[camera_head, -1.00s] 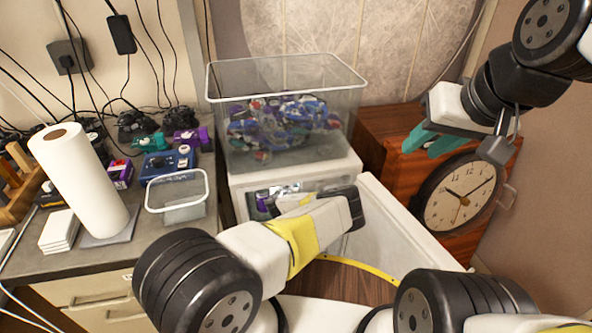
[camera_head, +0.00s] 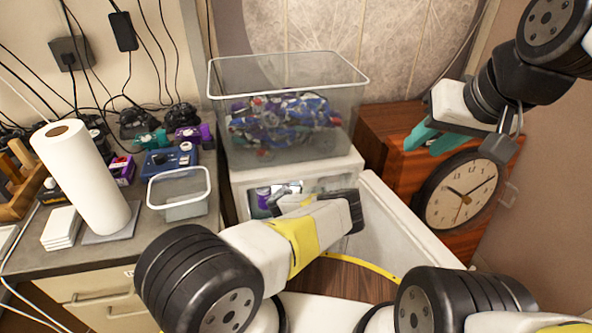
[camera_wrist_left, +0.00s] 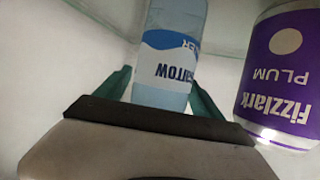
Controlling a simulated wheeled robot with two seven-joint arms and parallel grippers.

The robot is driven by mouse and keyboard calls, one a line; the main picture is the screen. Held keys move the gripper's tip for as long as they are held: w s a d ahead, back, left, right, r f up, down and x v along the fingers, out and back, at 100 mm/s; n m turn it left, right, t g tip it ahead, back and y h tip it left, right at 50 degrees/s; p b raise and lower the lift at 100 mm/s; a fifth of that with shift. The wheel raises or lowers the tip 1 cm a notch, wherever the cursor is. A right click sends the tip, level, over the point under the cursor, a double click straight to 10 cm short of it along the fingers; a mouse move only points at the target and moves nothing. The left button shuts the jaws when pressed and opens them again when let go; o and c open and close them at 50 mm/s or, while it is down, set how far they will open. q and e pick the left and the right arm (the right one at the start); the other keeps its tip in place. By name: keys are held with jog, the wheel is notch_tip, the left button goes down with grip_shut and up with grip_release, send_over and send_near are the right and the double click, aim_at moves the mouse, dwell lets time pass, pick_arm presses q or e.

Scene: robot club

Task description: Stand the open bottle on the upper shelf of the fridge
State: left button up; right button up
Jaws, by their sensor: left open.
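The white fridge (camera_head: 240,180) stands open, its door (camera_head: 415,225) swung to the right. My left gripper reaches into the fridge; its fingertips are hidden in the head view. In the left wrist view it (camera_wrist_left: 162,92) is open, its teal fingers on either side of a clear bottle with a blue-and-white label (camera_wrist_left: 172,50). The label reads upside down in this view. The bottle's far end is out of frame and its near end is hidden behind the gripper. I cannot tell whether the fingers touch it. My right gripper (camera_head: 433,139) is open and empty, above the clock.
A purple plum can (camera_wrist_left: 290,75) stands close beside the bottle. A clear bin (camera_head: 288,150) sits on the fridge. The left counter holds a paper roll (camera_head: 82,180) and a clear tub (camera_head: 180,190).

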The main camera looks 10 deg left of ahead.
pick_arm(q)
jog(key=v, duration=1.2)
